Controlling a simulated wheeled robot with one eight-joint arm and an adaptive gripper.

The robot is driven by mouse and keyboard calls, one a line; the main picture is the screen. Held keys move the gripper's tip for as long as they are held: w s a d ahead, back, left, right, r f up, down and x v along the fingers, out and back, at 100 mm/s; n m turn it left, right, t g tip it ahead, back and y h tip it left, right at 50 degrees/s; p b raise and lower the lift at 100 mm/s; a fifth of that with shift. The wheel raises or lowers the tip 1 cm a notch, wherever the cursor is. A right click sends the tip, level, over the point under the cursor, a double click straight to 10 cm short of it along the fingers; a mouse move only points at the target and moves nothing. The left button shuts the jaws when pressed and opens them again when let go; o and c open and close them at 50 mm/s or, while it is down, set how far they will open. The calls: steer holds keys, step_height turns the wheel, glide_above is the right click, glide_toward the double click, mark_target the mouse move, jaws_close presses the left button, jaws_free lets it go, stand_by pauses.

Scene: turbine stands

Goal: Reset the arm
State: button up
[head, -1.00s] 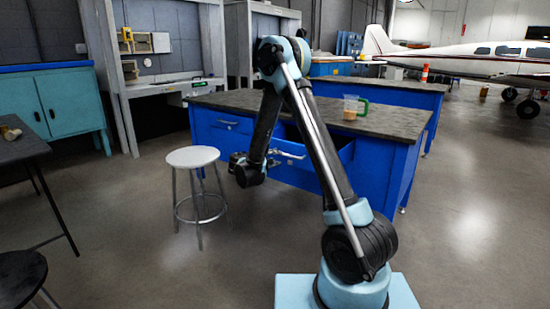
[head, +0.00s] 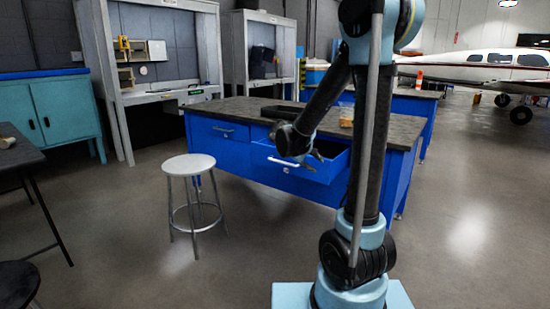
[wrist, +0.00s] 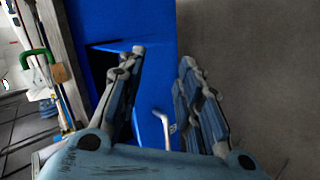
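My arm stands in front of the blue workbench (head: 228,156). Its gripper (head: 314,158) is in front of the bench, by the pulled-out drawer (head: 330,170). In the wrist view my gripper (wrist: 162,68) has its two fingers spread apart, with nothing held between them. The drawer's handle (wrist: 163,124) shows beyond the fingers, and I see no contact with it. The fingers are small and partly dark in the head view.
A white-topped stool (head: 189,165) stands left of the bench. A green-handled item (wrist: 38,58) shows at the left of the wrist view. A dark flat object (head: 280,112) lies on the benchtop.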

steer(key=s+d+m+g+y, duration=0.15)
steer(key=s+d, duration=0.35)
steer(key=s, duration=0.5)
steer(key=s+a+f+m+g+y, duration=0.1)
steer(key=s+f+m+y, duration=0.1)
steer(key=s, duration=1)
steer(key=s+a+f+m+g+y, duration=0.1)
steer(key=s+f, duration=0.4)
steer(key=s, duration=0.6)
steer(key=m+g+y, duration=0.1)
steer(key=y, duration=0.1)
steer(key=shift+s+m+y, duration=0.35)
steer(key=shift+s, duration=0.05)
steer(key=shift+w+f, duration=0.2)
steer(key=shift+w, duration=0.25)
steer(key=shift+s, duration=0.2)
